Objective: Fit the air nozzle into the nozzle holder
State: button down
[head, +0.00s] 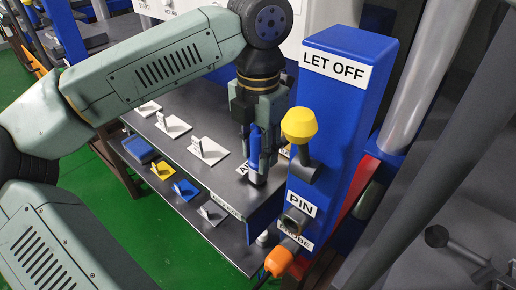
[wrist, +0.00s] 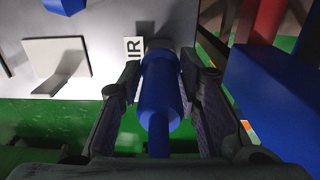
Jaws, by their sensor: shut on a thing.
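The air nozzle is a blue cylinder (head: 255,147) held upright at the right end of the dark shelf. It also fills the middle of the wrist view (wrist: 160,90). My gripper (head: 262,150) is shut on it, with one finger on each side in the wrist view (wrist: 160,110). A short dark grey round piece (head: 257,178) shows below the nozzle, beside a partly hidden white AIR label (wrist: 133,50). It appears to be the nozzle holder. I cannot tell whether the nozzle's tip is inside it, as the blue body and fingers hide the join.
A blue post (head: 340,100) marked LET OFF, with a yellow knob (head: 299,125), stands close to the gripper's right. An orange-ended probe (head: 279,261) sits low on it.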

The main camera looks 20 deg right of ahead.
jog(key=shift+f, duration=0.25)
jog(key=c, duration=1.1)
grip_release()
jog(key=shift+r, duration=0.1)
notch_tip(320, 180, up, 12)
